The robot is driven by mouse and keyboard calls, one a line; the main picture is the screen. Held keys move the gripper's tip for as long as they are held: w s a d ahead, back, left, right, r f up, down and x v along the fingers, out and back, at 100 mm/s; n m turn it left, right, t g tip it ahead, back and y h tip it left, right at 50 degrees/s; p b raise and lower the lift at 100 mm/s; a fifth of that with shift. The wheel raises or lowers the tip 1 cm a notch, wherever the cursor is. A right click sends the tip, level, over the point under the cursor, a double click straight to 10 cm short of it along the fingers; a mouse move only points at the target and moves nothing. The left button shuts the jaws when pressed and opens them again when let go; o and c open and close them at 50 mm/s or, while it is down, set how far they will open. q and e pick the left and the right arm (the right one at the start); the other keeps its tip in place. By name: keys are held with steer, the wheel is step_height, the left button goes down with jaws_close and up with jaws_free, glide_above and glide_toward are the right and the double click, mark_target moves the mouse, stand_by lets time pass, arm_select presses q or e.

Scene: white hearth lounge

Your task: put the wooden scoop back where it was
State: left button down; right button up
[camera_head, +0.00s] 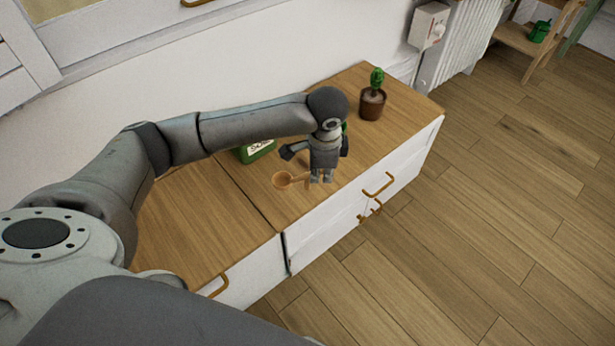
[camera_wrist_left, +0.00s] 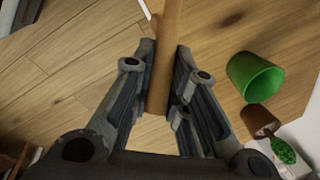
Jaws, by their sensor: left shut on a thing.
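The wooden scoop (camera_head: 283,181) shows in the head view just left of my left gripper's fingertips, over the wooden top of the white cabinet. My left gripper (camera_head: 321,178) points down there and is shut on the scoop's handle. In the left wrist view the handle (camera_wrist_left: 164,65) runs between the two fingers of the gripper (camera_wrist_left: 163,95). The scoop's bowl is out of sight in that view. I cannot tell whether the scoop touches the cabinet top. My right gripper is in neither view.
The cabinet top (camera_head: 220,225) holds a green box (camera_head: 256,150) behind my left arm and a potted cactus (camera_head: 373,98) towards the right end. A green cup (camera_wrist_left: 255,77) stands near the cactus in the wrist view. The top's front strip is clear.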

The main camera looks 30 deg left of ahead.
arm_select(q)
steer(key=w+a+f+b, duration=0.1)
steer(key=f, duration=0.2)
steer(key=w+a+f+b, duration=0.1)
steer(key=a+f, duration=0.1)
steer(key=f, duration=0.1)
steer(key=w+a+f+b, duration=0.2)
steer(key=f, duration=0.2)
steer(key=shift+a, duration=0.1)
steer(key=shift+r, duration=0.15)
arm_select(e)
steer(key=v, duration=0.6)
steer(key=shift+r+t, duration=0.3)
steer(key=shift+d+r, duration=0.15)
arm_select(q)
steer(key=c, duration=1.4)
jaws_free()
steer(key=shift+f, duration=0.2)
steer(key=shift+c, duration=0.2)
